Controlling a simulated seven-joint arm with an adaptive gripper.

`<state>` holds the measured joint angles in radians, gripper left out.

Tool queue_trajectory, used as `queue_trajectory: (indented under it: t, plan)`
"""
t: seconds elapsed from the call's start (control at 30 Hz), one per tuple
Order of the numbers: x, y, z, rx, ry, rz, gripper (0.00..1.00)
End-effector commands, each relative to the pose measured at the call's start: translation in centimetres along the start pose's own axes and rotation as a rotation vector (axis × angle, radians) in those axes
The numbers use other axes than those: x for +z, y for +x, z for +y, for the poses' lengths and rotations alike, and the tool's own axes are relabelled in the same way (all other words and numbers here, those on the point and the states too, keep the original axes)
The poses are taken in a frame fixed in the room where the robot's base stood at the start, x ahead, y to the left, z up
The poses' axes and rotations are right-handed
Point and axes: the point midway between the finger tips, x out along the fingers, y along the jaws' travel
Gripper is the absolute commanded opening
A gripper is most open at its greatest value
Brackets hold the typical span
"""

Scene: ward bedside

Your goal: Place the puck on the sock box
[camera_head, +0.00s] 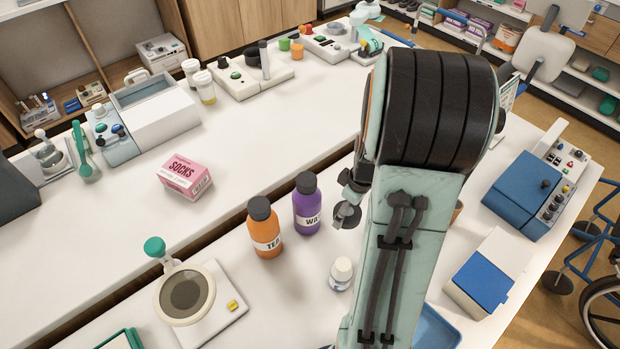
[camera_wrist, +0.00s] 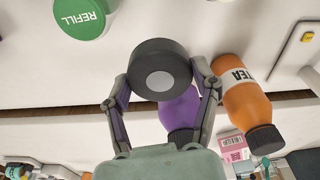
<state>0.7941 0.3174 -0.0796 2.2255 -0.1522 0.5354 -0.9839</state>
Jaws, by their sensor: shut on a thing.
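The puck (camera_wrist: 160,70) is a black disc with a grey centre. It sits between the two fingers of my gripper (camera_wrist: 161,84) in the wrist view, with a finger on each side. In the head view the puck (camera_head: 347,215) shows small beside my arm, right of the purple bottle, and most of my gripper is hidden. The pink and white sock box (camera_head: 186,177) lies on the white counter, left of and well apart from my gripper. A part of the sock box (camera_wrist: 234,148) shows in the wrist view beside the orange bottle.
An orange tea bottle (camera_head: 264,228) and a purple bottle (camera_head: 307,204) stand between my gripper and the sock box. A small white bottle (camera_head: 341,273) stands nearer. A dark gap separates the two counters. The counter around the sock box is clear.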

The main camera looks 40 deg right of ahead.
Motion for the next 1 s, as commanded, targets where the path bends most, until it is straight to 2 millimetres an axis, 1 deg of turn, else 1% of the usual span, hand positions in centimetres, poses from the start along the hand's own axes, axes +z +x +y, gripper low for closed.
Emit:
queue_trajectory:
  t: [0.17,0.27,0.37,0.4,0.5,0.6,0.8,1.0]
  plan:
    - [0.1,-0.5,-0.3,0.002,0.000,0.001,0.21]
    - [-0.1,-2.0,-0.2,0.006,-0.001,0.004,0.21]
    - [-0.5,-4.9,-0.2,0.010,-0.003,0.006,0.21]
    - [-0.7,-6.2,-0.2,0.010,-0.003,0.006,0.21]
    - [-1.0,-9.2,-0.2,0.008,-0.002,0.005,0.21]
    - [-1.3,-11.7,-0.2,0.006,-0.002,0.004,0.21]
    - [-1.7,-15.7,-0.2,0.005,-0.001,0.003,0.21]
    - [-5.8,-15.2,-1.1,0.004,-0.014,-0.010,0.21]
